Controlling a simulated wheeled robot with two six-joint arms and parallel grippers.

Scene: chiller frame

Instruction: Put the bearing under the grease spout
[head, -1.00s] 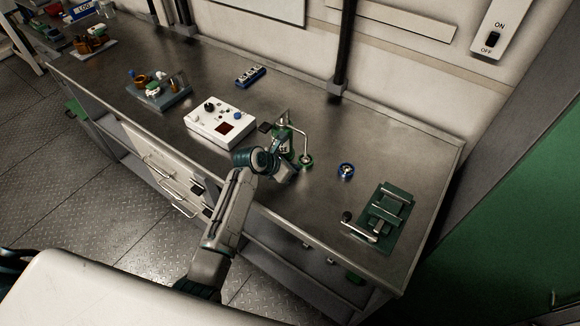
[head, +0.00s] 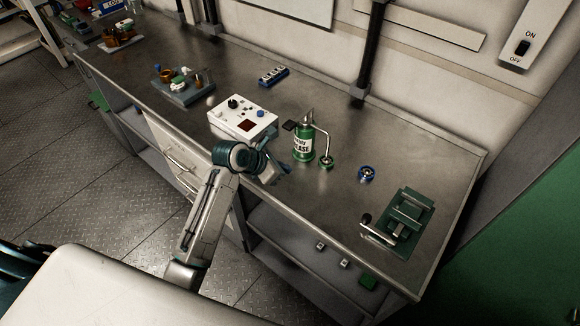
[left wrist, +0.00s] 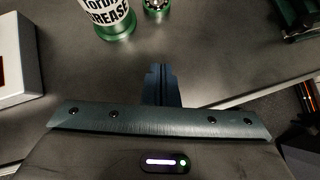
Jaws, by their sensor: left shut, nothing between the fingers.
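The green grease can (head: 303,146) with a white label stands upright on the steel bench, its thin spout (head: 329,142) bent over to the right and down. A small round bearing with a green rim (head: 326,164) sits on the bench right below the spout tip; it also shows at the top of the left wrist view (left wrist: 157,8). A separate blue ring-shaped part (head: 366,174) lies further right. My left gripper (head: 285,169) is shut and empty, over the bench's front edge, in front of the can. Its closed fingers show in the left wrist view (left wrist: 161,72). My right gripper is out of view.
A white control box (head: 242,120) stands left of the can. A green press-like fixture with a handle (head: 402,222) stands at the right. The bench between the blue part and the back wall is clear.

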